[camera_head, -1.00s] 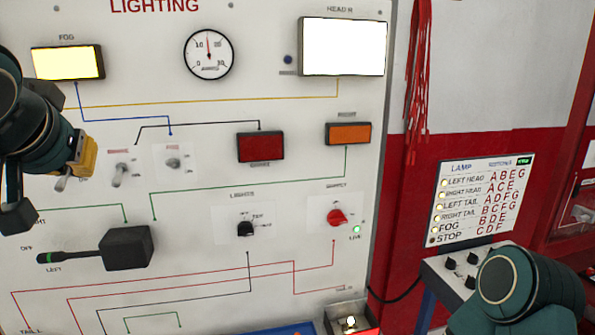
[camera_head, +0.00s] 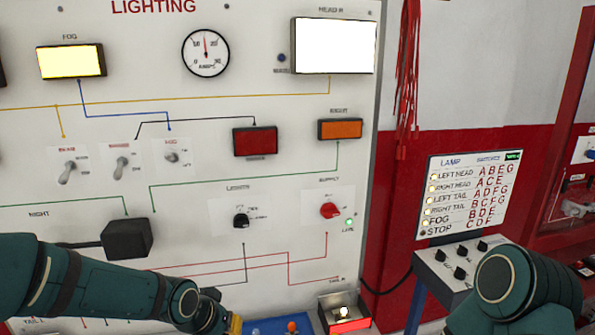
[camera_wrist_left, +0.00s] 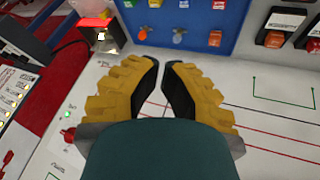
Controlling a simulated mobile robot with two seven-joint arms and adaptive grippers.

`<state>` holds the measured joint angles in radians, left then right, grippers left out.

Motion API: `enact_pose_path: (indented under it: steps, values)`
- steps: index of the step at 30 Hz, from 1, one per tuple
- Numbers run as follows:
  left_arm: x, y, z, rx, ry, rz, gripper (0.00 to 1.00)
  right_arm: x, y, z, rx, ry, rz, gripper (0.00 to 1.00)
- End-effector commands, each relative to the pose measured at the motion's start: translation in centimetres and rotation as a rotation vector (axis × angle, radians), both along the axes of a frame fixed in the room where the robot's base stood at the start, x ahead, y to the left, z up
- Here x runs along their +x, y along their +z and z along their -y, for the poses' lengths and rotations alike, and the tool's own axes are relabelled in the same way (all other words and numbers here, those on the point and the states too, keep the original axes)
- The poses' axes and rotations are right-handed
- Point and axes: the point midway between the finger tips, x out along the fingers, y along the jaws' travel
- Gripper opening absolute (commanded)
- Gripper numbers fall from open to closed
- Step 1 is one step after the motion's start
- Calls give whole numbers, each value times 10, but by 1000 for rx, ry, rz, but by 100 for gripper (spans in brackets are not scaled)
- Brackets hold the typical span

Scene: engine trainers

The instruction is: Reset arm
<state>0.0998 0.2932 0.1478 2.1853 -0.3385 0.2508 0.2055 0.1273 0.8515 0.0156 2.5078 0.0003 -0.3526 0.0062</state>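My left arm now reaches across the lower left of the head view, over the lighting panel. Its yellow gripper (camera_head: 235,324) is mostly cut off at the bottom edge. In the left wrist view the left gripper (camera_wrist_left: 161,65) shows two yellow fingers with dark pads and a narrow gap between the tips. It holds nothing visible. Beyond the tips lie the white panel and a blue box. My right arm shows only as a rounded green link (camera_head: 525,290) at the lower right; its gripper is out of view.
The lighting panel (camera_head: 290,110) carries toggle switches, a red supply knob (camera_head: 330,210) and a black lights knob (camera_head: 240,220). A lit box (camera_head: 344,313) and a blue box (camera_head: 283,325) sit below. A black-knobbed console (camera_head: 460,262) stands right, under the lamp chart (camera_head: 473,195).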

Motion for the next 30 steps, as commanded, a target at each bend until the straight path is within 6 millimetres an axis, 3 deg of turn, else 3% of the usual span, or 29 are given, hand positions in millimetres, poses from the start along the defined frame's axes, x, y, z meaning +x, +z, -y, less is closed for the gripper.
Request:
enact_pose_path:
  steps: [1,6,9,12,18,30]
  values:
    - [-14,-38,11,-31,0,-56,0,0,0,0,0,0,0,47]
    - [-66,-134,36,-105,38,-188,0,0,0,0,0,0,0,47]
    - [-102,-177,44,-119,71,-255,0,0,0,0,0,0,0,47]
    - [-135,-207,47,-115,103,-308,0,0,0,0,0,0,0,47]
    - [-169,-233,47,-97,136,-356,0,0,0,0,0,0,0,47]
    - [-171,-235,47,-95,138,-357,0,0,0,0,0,0,0,47]
